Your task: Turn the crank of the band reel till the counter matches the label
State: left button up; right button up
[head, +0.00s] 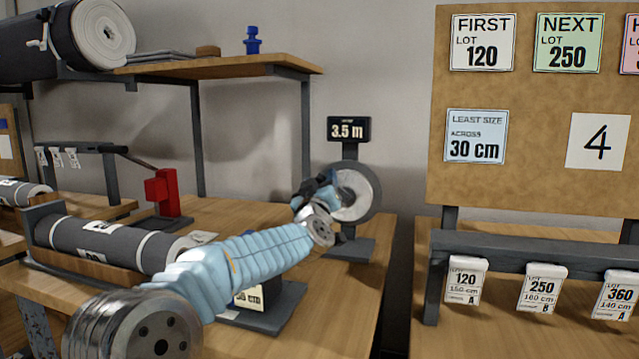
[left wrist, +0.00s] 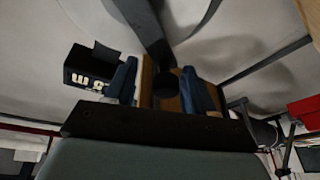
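The band reel (head: 361,193) stands at the back of the wooden bench, a pale disc with a dark rim on a grey stand. Its counter (head: 349,129) above reads 3.5 m; the counter also shows upside down in the left wrist view (left wrist: 88,76). My left gripper (head: 312,190) is at the reel's left side, in front of the disc. In the left wrist view its two blue fingers (left wrist: 160,88) stand apart, with the dark round end of the crank (left wrist: 165,86) between them and gaps visible. Contact cannot be told. My right gripper is out of view.
A grey roll (head: 110,243) lies in a cradle at left, near a red block (head: 163,192). A partly hidden label (head: 249,298) ending in cm stands behind my left arm. A board (head: 535,120) with lot cards is at right, above hanging tags (head: 464,281).

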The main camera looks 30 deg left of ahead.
pick_arm(q)
jog(key=b+v, duration=0.2)
jog(key=v, duration=1.1)
jog(key=shift+s+d, duration=0.2)
jog(key=shift+s, duration=0.15)
jog(key=shift+f, duration=0.1)
